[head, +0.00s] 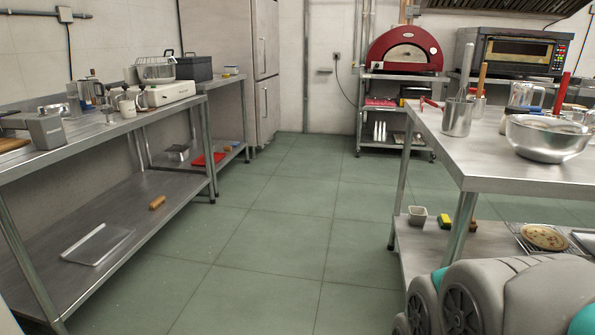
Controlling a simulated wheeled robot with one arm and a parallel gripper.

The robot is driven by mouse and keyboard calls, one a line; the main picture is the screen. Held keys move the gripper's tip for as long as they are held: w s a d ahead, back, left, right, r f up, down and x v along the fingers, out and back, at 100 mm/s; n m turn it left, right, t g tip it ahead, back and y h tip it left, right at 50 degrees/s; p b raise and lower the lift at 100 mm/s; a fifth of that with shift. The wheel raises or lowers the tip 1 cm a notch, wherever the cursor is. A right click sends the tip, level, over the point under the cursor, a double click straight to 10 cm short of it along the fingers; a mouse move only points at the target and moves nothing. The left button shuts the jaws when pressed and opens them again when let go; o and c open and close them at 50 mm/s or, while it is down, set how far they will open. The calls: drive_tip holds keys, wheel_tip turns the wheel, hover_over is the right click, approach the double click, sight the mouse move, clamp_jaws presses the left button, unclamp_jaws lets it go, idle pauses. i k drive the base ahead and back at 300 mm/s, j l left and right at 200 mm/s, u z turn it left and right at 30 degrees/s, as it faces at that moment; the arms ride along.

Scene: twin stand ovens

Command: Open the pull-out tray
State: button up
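A red domed oven (406,50) stands at the back right of centre on a metal stand (403,143) with shelves. A dark boxy oven (518,53) with a lit window and a control panel stands to its right; the table and the things on it hide what is below it. I cannot make out for certain which part is the pull-out tray. My gripper is not in view. Grey and teal links of my own arm fill the lower right corner.
A steel table (505,178) at right carries a large bowl (547,137) and a utensil pot (457,117). A long steel bench (70,158) with appliances runs along the left wall. A steel cabinet (265,75) stands at the back. The green floor (270,235) between is clear.

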sight(397, 108)
drive_tip(key=i+j+u, duration=0.5)
drive_tip(key=i+u, duration=0.3)
drive_tip(key=i+z, duration=0.25)
drive_tip(key=i, duration=0.2)
drive_tip(key=i+z, duration=0.25)
drive_tip(key=i, duration=0.2)
drive_tip(key=i+j+z, duration=0.3)
drive_tip(key=i, duration=0.15)
drive_tip(key=i+z, duration=0.4)
drive_tip(key=i, duration=1.7)
drive_tip(key=i+l+z, duration=0.2)
drive_tip(key=i, duration=0.3)
drive_tip(key=i+j+z, duration=0.2)
drive_tip(key=i, duration=0.25)
drive_tip(key=i+z, duration=0.2)
drive_tip(key=i, duration=0.3)
drive_tip(key=i+j+z, duration=0.2)
drive_tip(key=i, duration=0.25)
drive_tip(key=i+j+z, duration=0.2)
drive_tip(key=i, duration=0.3)
drive_tip(key=i+j+z, duration=0.1)
drive_tip(key=i+j, duration=0.45)
drive_tip(key=i+j+z, duration=0.1)
drive_tip(key=i+j, duration=0.45)
drive_tip(key=j, duration=0.15)
